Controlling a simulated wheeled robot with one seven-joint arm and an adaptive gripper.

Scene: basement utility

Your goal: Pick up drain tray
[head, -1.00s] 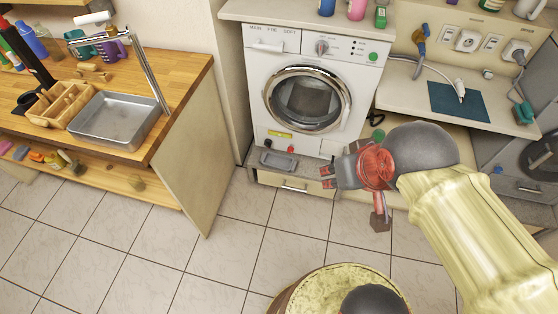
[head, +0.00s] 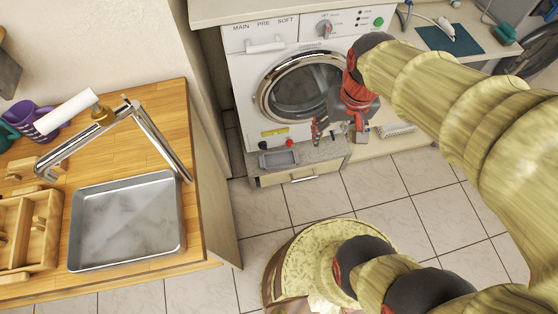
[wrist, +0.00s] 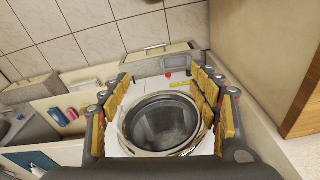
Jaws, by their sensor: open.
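The drain tray (head: 279,158) is a small, shallow grey tray on the low ledge in front of the washing machine, below its door. In the wrist view the drain tray (wrist: 177,63) appears beyond the fingers, near the ledge, but is small and hard to make out. My gripper (head: 338,134) is open and empty in front of the washer, up and to the right of the tray in the head view, its fingers pointing down. In the wrist view my gripper (wrist: 163,82) has its yellow-padded fingers spread wide on either side of the washer door.
The washing machine (head: 300,85) stands behind the tray, with a red knob (head: 290,143) just above it. A drawer (head: 303,177) is below the ledge. A wooden counter with a metal basin (head: 125,225) is at left.

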